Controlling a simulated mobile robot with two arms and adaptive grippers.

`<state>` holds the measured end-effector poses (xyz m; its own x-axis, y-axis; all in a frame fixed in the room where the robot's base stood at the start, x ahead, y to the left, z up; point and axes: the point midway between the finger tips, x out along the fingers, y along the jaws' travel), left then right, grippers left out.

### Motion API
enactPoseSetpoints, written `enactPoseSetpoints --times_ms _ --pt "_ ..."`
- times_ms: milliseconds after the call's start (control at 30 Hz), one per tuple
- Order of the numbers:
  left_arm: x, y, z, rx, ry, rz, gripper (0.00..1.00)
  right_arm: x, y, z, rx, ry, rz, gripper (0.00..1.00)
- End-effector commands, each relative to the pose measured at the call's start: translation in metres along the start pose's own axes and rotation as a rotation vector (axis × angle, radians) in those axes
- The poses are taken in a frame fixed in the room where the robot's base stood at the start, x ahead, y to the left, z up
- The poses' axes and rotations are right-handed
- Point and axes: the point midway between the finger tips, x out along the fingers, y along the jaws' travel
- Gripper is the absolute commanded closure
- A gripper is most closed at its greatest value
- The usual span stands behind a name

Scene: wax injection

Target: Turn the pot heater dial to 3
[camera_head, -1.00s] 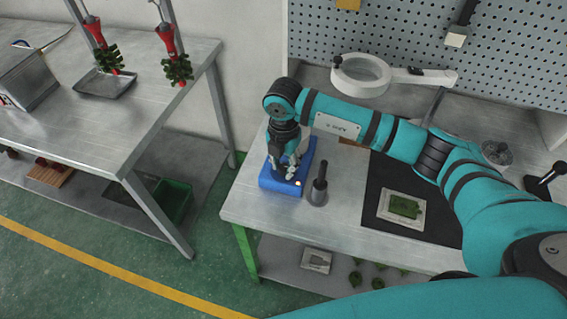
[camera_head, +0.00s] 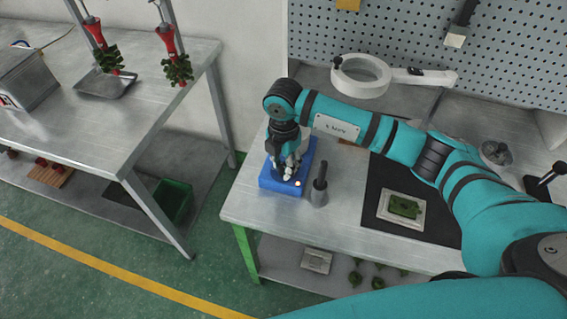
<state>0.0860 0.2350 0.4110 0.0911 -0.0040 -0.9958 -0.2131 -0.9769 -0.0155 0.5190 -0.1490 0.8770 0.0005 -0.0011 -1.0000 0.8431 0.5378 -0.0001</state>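The pot heater (camera_head: 270,183) is a blue box at the left end of the metal workbench (camera_head: 335,225). A small orange light shows on its front right top. My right gripper (camera_head: 286,174) points down onto the top of the heater. Its fingers hide the dial, and I cannot tell whether they are open or shut, or whether they touch it. The dial's setting cannot be read. My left gripper is not in view.
A dark upright tool in a grey holder (camera_head: 318,190) stands just right of the heater. A black mat (camera_head: 375,215) with a green wax piece on a pale plate (camera_head: 402,210) lies further right. A white ring magnifier (camera_head: 362,75) is behind my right arm.

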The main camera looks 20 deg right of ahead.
Motion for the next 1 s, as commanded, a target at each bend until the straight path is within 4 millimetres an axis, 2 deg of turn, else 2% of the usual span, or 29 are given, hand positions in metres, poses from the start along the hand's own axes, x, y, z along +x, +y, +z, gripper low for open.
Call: enactPoseSetpoints --times_ms 33,167,433,533,667,1000 --pt "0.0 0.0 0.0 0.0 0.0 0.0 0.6 -0.001 0.0 0.001 0.002 -0.001 0.001 0.63" --pt "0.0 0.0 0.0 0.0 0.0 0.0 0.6 0.0 0.0 0.001 0.001 0.0 0.001 0.48" --pt "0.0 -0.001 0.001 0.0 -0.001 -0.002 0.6 -0.001 0.0 0.0 -0.001 0.001 0.0 0.48" --pt "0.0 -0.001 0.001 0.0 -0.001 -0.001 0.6 -0.009 0.001 0.0 -0.001 0.0 0.001 0.48" --pt "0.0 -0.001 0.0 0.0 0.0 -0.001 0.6 -0.03 0.001 0.001 -0.001 -0.001 0.004 0.48" --pt "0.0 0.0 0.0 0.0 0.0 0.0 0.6 -0.099 0.001 0.001 -0.001 -0.001 0.004 0.48"
